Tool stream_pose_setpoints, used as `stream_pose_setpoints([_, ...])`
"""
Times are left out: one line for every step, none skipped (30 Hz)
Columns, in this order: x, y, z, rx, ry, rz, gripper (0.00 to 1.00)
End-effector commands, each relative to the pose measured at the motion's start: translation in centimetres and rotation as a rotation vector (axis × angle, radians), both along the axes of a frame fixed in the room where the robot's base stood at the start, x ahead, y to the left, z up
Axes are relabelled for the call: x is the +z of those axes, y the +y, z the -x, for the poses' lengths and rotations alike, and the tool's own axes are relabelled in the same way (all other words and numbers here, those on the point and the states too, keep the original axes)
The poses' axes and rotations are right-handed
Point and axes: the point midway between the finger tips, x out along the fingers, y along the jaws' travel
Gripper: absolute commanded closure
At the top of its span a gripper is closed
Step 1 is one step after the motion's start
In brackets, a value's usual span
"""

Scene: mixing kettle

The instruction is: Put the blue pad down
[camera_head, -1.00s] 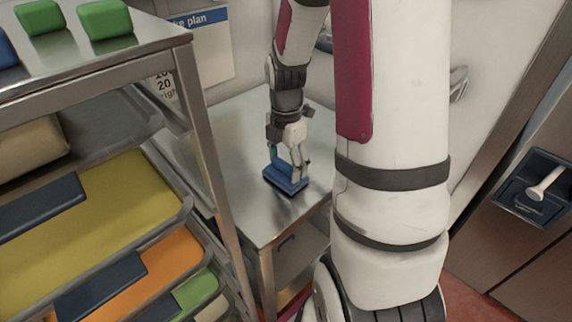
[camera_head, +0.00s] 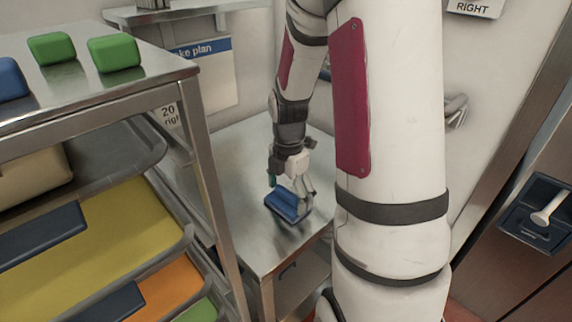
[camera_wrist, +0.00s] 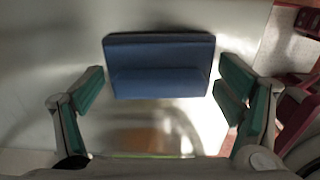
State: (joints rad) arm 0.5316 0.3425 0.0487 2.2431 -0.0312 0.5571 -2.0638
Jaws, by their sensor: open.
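The blue pad (camera_head: 287,207) rests on the steel table (camera_head: 240,165), near its front right part. It also shows in the wrist view (camera_wrist: 160,66) as a dark blue block with a raised ridge along it. My gripper (camera_head: 291,190) is low over the pad. In the wrist view my gripper (camera_wrist: 160,88) has its green-lined fingers spread, one on each side of the pad. Bare metal shows between each finger and the pad, so they are apart. The pad's underside is hidden.
A steel rack on the left holds green blocks (camera_head: 114,54) and a blue block (camera_head: 11,79) on top. Trays with a yellow slab (camera_head: 115,240) and an orange slab (camera_head: 172,288) sit below. The table's back left is clear.

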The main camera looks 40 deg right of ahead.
Motion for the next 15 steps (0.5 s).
stream_pose_setpoints([1.0, -0.1, -0.2, 0.0, -0.005, 0.003, 0.14])
stream_pose_setpoints([1.7, -0.1, -0.2, 0.0, -0.006, 0.003, 0.14])
stream_pose_setpoints([2.7, -0.1, -0.1, 0.0, -0.005, 0.003, 0.14])
stream_pose_setpoints([3.4, 0.0, -0.2, 0.0, -0.006, 0.004, 0.14])
stream_pose_setpoints([4.0, 0.1, -0.2, 0.001, -0.006, 0.004, 0.14])
stream_pose_setpoints([5.0, 0.1, -0.3, 0.001, -0.006, 0.004, 0.14])
stream_pose_setpoints([5.6, 0.2, -0.4, 0.001, -0.006, 0.004, 0.14])
stream_pose_setpoints([6.3, 0.2, -0.3, 0.001, -0.005, 0.003, 0.14])
stream_pose_setpoints([7.2, 0.2, -0.3, 0.001, -0.005, 0.003, 0.14])
stream_pose_setpoints([7.9, 0.2, -0.4, 0.001, -0.006, 0.003, 0.14])
stream_pose_setpoints([8.5, 0.3, -0.3, 0.001, -0.005, 0.003, 0.14])
stream_pose_setpoints([9.3, 0.3, -0.3, 0.001, -0.005, 0.003, 0.14])
stream_pose_setpoints([9.9, 0.2, -0.4, 0.001, -0.005, 0.003, 0.14])
stream_pose_setpoints([10.5, 0.3, -0.3, 0.0, -0.004, 0.002, 0.14])
stream_pose_setpoints([11.1, 0.3, -0.3, 0.0, -0.005, 0.002, 0.14])
